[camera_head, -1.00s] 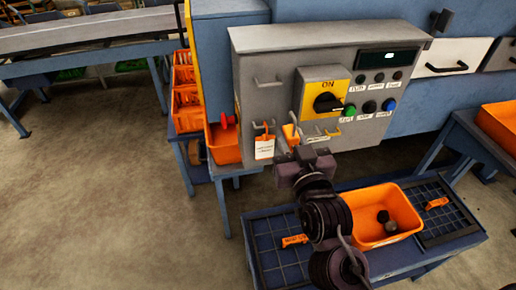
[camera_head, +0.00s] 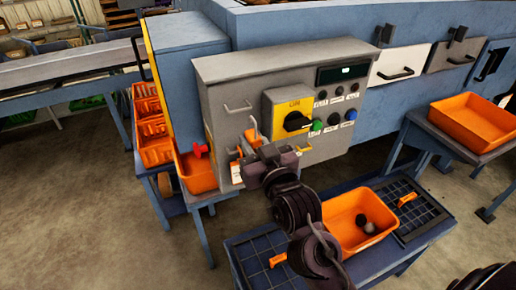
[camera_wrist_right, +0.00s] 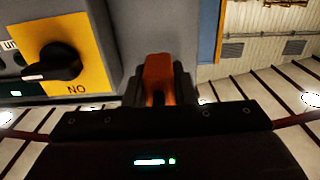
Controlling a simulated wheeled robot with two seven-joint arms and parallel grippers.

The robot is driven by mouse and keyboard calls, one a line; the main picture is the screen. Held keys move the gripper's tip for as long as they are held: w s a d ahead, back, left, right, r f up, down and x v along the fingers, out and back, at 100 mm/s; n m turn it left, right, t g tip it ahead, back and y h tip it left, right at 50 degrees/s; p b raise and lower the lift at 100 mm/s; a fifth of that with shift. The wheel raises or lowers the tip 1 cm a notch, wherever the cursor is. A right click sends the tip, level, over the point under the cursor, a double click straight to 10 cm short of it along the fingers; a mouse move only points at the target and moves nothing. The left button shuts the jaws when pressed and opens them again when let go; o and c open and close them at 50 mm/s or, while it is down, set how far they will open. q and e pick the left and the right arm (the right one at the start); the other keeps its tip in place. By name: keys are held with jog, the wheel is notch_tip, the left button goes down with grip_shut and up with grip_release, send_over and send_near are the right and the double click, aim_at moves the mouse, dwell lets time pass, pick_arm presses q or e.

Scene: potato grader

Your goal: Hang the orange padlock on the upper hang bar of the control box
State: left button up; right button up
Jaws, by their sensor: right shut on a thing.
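The grey control box (camera_head: 222,92) stands upright, with a yellow switch plate marked ON. The upper hang bar (camera_head: 238,106) is a small bare bar at the upper left of its front. My right gripper (camera_head: 258,148) is shut on the orange padlock (camera_head: 252,134), just below and right of that bar, apart from it in the picture. The shackle points up. The wrist view shows the padlock (camera_wrist_right: 158,72) between the fingers, beside the box edge; depth to the bar cannot be told. My left gripper is not in view.
A white and orange tag (camera_head: 237,171) hangs lower on the box, partly behind my gripper. The black rotary switch (camera_head: 296,121) is close on the right. An orange bin (camera_head: 345,222) sits on the blue bench below, and a red knob (camera_head: 201,150) sticks out at left.

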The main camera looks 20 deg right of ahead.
aim_at(236, 120)
jog(key=shift+w, duration=2.4)
jog(key=shift+w+a+b, duration=0.15)
jog(key=shift+w+b, duration=0.5)
jog(key=shift+w, duration=1)
jog(key=shift+f, duration=0.65)
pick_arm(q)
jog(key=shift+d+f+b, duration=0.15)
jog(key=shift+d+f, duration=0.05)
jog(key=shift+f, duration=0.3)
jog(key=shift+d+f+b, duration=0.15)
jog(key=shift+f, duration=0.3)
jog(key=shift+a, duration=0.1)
pick_arm(e)
jog(key=o, duration=1)
jog(key=shift+s+f, duration=0.1)
